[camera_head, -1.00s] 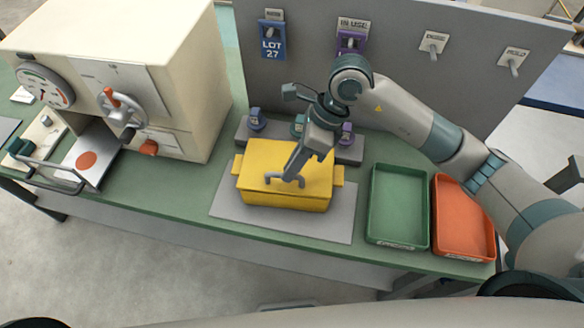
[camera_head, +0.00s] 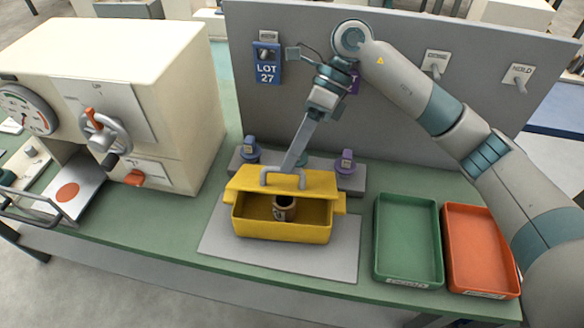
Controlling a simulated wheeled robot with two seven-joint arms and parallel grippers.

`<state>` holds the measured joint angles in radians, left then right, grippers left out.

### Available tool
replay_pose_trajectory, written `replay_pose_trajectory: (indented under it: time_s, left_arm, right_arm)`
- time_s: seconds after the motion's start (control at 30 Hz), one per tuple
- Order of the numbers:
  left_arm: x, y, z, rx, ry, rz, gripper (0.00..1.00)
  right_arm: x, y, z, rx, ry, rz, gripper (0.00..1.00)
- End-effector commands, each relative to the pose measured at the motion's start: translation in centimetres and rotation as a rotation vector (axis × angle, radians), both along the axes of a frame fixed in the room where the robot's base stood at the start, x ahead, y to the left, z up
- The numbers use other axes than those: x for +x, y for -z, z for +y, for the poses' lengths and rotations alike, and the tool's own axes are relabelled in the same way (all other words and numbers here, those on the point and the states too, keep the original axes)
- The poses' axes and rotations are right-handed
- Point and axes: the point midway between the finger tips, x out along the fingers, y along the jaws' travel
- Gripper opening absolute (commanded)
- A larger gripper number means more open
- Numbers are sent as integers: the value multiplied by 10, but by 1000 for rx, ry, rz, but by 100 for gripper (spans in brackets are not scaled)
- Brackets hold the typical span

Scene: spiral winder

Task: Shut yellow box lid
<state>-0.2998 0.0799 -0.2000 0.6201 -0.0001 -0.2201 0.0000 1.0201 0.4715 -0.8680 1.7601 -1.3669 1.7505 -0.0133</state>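The yellow box (camera_head: 300,231) stands on a grey mat in the middle of the bench. Its yellow lid (camera_head: 322,184) is open at the front, so I see into the box, where a small dark-and-tan cup-like item (camera_head: 284,207) sits. The grey handle (camera_head: 283,171) is on the lid. My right gripper (camera_head: 290,165) reaches down from above and behind, its fingers at the handle. Only one long finger outline shows, so I cannot tell whether it grips the handle. My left gripper is not in view.
A green tray (camera_head: 378,240) and an orange tray (camera_head: 452,250) lie right of the mat (camera_head: 340,262). A cream machine with a handwheel (camera_head: 104,132) stands at left. A grey panel (camera_head: 400,110) with tags rises behind, with small coloured items (camera_head: 250,150) on a grey block.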

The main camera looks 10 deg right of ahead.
Motion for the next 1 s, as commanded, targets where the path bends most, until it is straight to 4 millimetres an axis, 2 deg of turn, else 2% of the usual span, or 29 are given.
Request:
replay_pose_trajectory:
  time_s: [0.43,0.5,0.53,1.0]
  left_arm:
    - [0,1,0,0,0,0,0]
    - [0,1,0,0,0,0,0]
    - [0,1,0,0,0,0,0]
    - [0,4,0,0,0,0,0]
  right_arm:
    - [1,-1,0,0,0,-1,8]
    - [1,-1,0,0,0,-1,25]
    - [1,-1,0,0,0,-1,29]
    - [4,-5,-3,-1,1,-3,29]
